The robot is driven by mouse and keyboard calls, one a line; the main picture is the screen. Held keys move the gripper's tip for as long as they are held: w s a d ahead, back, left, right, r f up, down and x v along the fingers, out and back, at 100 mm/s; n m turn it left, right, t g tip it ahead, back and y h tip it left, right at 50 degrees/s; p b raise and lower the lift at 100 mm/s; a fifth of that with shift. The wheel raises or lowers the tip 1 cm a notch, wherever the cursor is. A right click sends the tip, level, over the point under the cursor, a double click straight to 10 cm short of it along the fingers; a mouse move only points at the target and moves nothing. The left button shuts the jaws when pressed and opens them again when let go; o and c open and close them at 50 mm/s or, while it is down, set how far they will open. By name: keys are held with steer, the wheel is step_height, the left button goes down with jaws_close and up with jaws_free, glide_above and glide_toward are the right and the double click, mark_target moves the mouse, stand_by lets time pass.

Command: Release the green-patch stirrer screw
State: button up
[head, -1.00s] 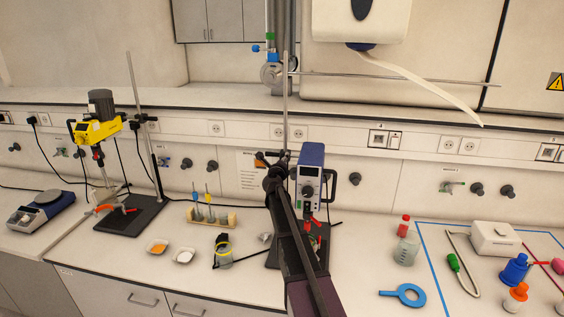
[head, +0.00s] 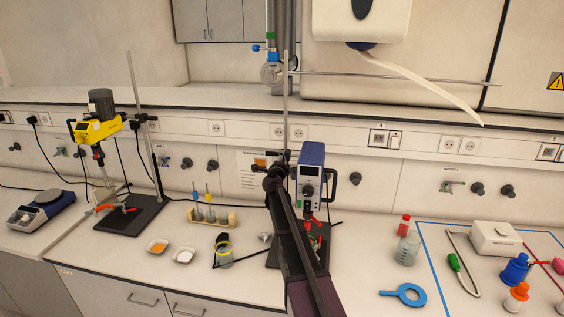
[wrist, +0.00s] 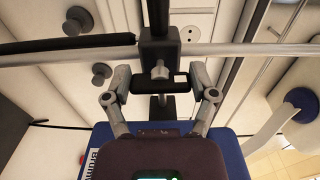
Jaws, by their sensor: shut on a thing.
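The blue-and-grey stirrer (head: 310,165) hangs on an upright rod (head: 286,100) in the middle of the head view. Its blue housing (wrist: 100,140) also shows in the wrist view, behind my gripper. In the wrist view a grey screw (wrist: 160,70) sits on the black clamp (wrist: 158,48) around the rod. My gripper (wrist: 160,84) is at this clamp, its two fingers on either side of the screw, shut on it. The exact contact is hard to see. In the head view my arm partly hides the stirrer's left side.
A second stirrer, yellow (head: 98,130), stands at the left. Bottles and tools lie at the right. A horizontal rod (head: 400,78) crosses above.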

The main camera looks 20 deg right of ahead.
stand_by(0.3)
steer(key=o, duration=1)
steer(key=v, duration=1.2)
steer(key=shift+a, duration=0.1)
